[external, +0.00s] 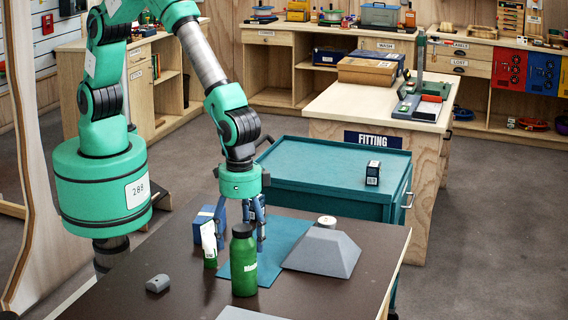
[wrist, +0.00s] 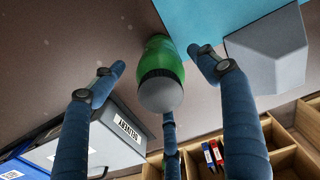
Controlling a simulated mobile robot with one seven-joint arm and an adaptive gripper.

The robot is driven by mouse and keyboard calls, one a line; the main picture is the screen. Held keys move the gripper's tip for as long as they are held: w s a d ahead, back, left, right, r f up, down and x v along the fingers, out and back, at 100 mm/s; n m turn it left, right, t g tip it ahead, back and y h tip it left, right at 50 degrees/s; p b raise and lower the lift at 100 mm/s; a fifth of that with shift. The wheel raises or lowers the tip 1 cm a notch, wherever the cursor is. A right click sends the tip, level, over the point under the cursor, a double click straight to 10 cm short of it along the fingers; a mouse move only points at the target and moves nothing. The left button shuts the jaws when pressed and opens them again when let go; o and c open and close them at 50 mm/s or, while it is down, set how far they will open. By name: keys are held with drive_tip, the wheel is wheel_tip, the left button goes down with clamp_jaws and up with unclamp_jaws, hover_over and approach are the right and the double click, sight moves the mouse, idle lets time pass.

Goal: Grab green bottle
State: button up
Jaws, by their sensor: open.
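The green bottle (external: 244,267) with a dark cap stands upright on the dark table, near its front part. My gripper (external: 254,240) points down just behind the bottle in the external view, with its blue fingers partly hidden by it. In the wrist view the green bottle (wrist: 162,58) shows cap-first between the spread left and right fingers of my gripper (wrist: 155,62). A third finger shows below the cap. The fingers are open, with gaps visible between the side fingers and the bottle. Whether the third finger touches it I cannot tell.
A grey angular block (external: 322,253) sits right of the bottle, partly over a blue mat (external: 283,232). A blue box (external: 203,227) and a small green item with a white tag (external: 209,243) stand close on the left. A grey rounded piece (external: 158,284) lies at front left.

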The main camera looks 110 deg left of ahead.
drive_tip(key=shift+f, duration=1.65)
drive_tip(key=shift+c, duration=0.5)
drive_tip(key=c, duration=1.4)
drive_tip(key=shift+r, duration=0.15)
wheel_tip(320, 180, up, 10)
drive_tip(key=shift+f+p, duration=0.1)
drive_tip(key=shift+p, duration=0.3)
